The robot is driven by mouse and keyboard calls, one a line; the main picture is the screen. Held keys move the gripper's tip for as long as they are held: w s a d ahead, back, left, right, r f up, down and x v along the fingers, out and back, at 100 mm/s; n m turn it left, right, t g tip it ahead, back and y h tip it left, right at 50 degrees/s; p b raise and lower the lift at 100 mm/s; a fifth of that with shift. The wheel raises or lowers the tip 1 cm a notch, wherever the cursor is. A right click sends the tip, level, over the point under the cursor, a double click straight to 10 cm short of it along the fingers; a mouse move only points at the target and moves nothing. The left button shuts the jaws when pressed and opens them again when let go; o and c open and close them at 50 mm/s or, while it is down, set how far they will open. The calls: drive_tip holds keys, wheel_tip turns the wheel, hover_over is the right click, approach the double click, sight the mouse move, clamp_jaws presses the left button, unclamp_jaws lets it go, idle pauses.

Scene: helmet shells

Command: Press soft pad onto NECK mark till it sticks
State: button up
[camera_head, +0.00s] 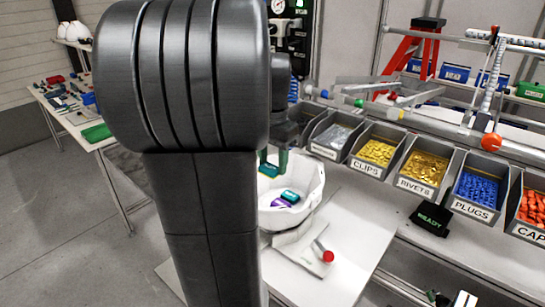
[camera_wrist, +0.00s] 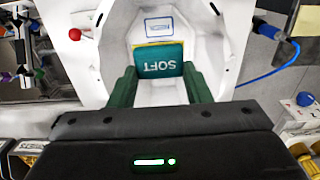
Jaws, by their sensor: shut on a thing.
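A white helmet shell (camera_head: 312,186) sits open side up on a stand on the white bench; it also shows in the wrist view (camera_wrist: 232,38). My gripper (camera_wrist: 160,84) has green fingers, shut on a teal soft pad (camera_wrist: 158,62) marked SOFT, its lettering upside down. A yellow strip runs along the pad's far edge. Beyond the pad, on the shell's inner wall, is a blue-outlined mark (camera_wrist: 172,27); its lettering is too small to read. A teal pad (camera_head: 290,196) and a purple pad (camera_head: 278,203) lie inside the shell.
A red knob (camera_head: 328,256) stands on the stand's front. Bins of clips (camera_head: 376,152), rivets (camera_head: 424,168) and plugs (camera_head: 478,188) line the bench behind, with a black READY sign (camera_head: 432,219). A blue cable (camera_wrist: 272,72) runs right of the shell. My arm hides much of the head view.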

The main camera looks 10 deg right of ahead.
sight(273, 204)
drive_tip(key=shift+f+b, duration=3.95)
drive_tip(key=shift+f, duration=3.2)
drive_tip(key=shift+f, duration=0.35)
drive_tip(key=o, duration=1)
wheel_tip(273, 204, up, 14)
drive_tip(key=shift+f, duration=0.1)
